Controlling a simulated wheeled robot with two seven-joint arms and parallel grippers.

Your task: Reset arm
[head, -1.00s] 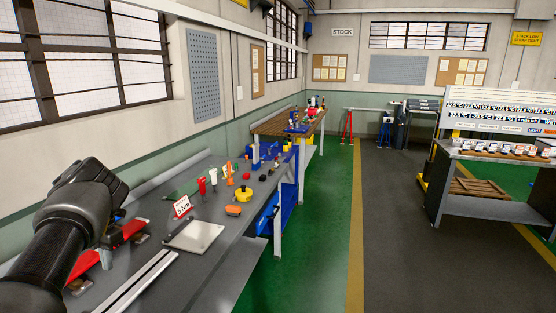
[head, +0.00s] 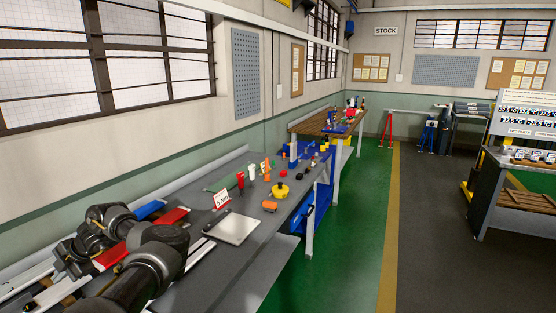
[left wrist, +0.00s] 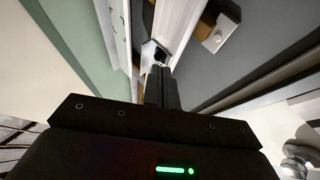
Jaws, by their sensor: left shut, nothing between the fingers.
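My left arm (head: 135,280) comes in at the lower left of the head view, bent over the near end of the grey workbench (head: 190,295). Its wrist end is folded in over the bench, and the fingertips are hard to make out there. In the left wrist view my left gripper (left wrist: 161,75) has its two fingers together with nothing between them. The fingers point at pale metal profiles (left wrist: 178,30). I cannot tell whether they touch. My right gripper is in neither view.
A red bar (head: 172,217) and a blue bar (head: 150,209) lie by the arm. A pale plate (head: 238,229), a small sign (head: 222,199), a yellow round item (head: 280,190) and several small tools stand farther along. The green floor (head: 345,235) to the right is clear.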

